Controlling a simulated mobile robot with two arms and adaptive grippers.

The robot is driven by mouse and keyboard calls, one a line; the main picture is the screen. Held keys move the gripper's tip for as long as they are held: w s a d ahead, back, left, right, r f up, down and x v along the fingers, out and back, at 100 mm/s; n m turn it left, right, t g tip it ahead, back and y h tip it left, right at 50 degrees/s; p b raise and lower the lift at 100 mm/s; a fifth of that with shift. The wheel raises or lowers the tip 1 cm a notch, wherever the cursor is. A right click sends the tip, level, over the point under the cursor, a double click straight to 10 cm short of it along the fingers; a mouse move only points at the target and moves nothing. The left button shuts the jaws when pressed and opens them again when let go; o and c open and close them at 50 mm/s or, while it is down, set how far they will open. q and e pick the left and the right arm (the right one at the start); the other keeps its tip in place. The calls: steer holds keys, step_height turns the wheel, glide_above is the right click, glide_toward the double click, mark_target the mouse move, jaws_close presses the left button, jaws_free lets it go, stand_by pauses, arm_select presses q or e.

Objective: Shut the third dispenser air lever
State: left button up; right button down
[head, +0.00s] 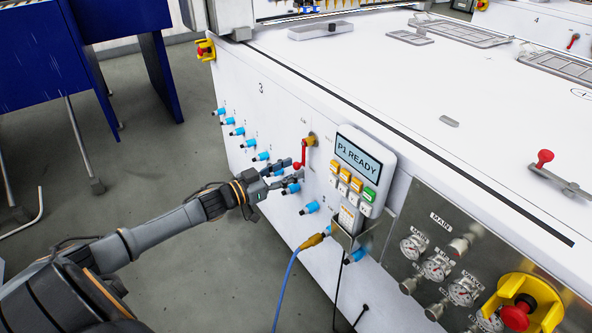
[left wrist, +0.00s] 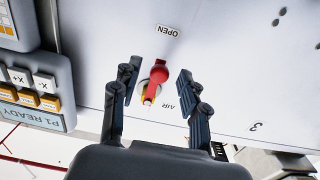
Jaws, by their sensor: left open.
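The air lever has a red handle (head: 303,153) on a yellow valve body (head: 310,140), on the white machine side panel marked 3. In the head view the handle hangs down from the body. In the left wrist view the red handle (left wrist: 158,74) points from the body toward the OPEN label (left wrist: 168,30), with the AIR label on the other side. My left gripper (head: 288,176) is open in front of the panel, near the handle's lower end. In the left wrist view its fingers stand either side of the handle with gaps; I see no clear contact. My right gripper is not in view.
A pendant (head: 358,165) reading P1 READY hangs just right of the lever. Several blue fittings (head: 262,156) jut from the panel. A blue cable (head: 287,285) runs down from a yellow connector. A gauge panel (head: 440,255) and red stop button (head: 517,315) lie right.

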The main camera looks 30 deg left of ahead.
arm_select(q)
steer(key=shift+x, duration=1.25)
jaws_close()
